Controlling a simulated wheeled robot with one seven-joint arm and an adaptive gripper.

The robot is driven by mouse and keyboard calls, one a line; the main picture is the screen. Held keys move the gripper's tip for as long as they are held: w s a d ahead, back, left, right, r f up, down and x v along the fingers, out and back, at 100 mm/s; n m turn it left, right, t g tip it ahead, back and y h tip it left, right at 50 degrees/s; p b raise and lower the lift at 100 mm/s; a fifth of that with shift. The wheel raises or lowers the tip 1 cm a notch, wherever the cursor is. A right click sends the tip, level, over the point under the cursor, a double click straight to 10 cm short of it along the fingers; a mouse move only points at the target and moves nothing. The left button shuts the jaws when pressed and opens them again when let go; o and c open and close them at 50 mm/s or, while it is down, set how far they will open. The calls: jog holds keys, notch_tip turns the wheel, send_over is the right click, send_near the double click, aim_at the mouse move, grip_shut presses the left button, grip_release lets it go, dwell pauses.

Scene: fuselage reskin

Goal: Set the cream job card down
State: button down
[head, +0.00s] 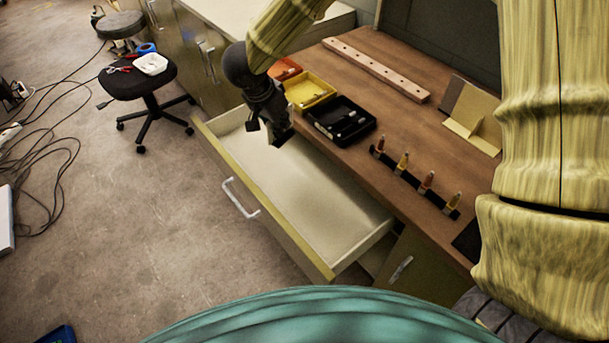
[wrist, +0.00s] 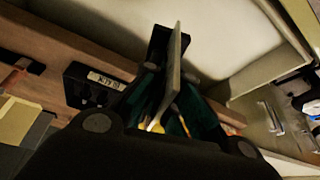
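My gripper (head: 277,134) hangs over the back part of the open drawer (head: 300,190), close to the bench edge. In the wrist view its dark fingers (wrist: 172,80) are closed on a thin flat piece seen nearly edge-on, which I take to be the cream job card (wrist: 179,52). It looks greyish in this light and stands out past the fingers. In the head view the card cannot be made out behind the gripper. The drawer's pale floor looks empty.
On the bench are a yellow bin (head: 309,91), a black tray (head: 340,121), a dark rack with several small coloured pieces (head: 415,180), a drilled wooden strip (head: 376,69) and a tan angled stand (head: 472,128). A black stool (head: 138,80) holding a white tray stands left.

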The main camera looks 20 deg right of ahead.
aim_at(278, 140)
jog(key=f+m, duration=0.1)
jog(key=s+a+f+m+b, duration=0.1)
jog(key=shift+s+a+f+m+g+h, duration=0.1)
jog(key=shift+s+a+m+g+h, duration=0.1)
jog(key=shift+m+g+h, duration=0.15)
jog(key=shift+s+f, duration=0.1)
jog(key=shift+f, duration=0.1)
notch_tip(278, 140, down, 14)
jog(key=shift+r, duration=0.2)
jog(key=d, duration=0.1)
jog(key=w+d, duration=0.1)
jog(key=d, duration=0.1)
jog(key=shift+d+r+p, duration=0.15)
jog(key=shift+p, duration=0.25)
jog(key=shift+w+d, duration=0.3)
jog(key=shift+d, duration=0.25)
jog(key=d, duration=0.1)
jog(key=w+d, duration=0.1)
jog(key=d, duration=0.1)
jog(key=shift+d+p, duration=0.2)
jog(key=shift+p, duration=0.2)
jog(key=shift+f, duration=0.5)
jog(key=shift+w+a+f, duration=0.1)
jog(key=shift+a+f, duration=0.05)
jog(key=shift+f, duration=0.05)
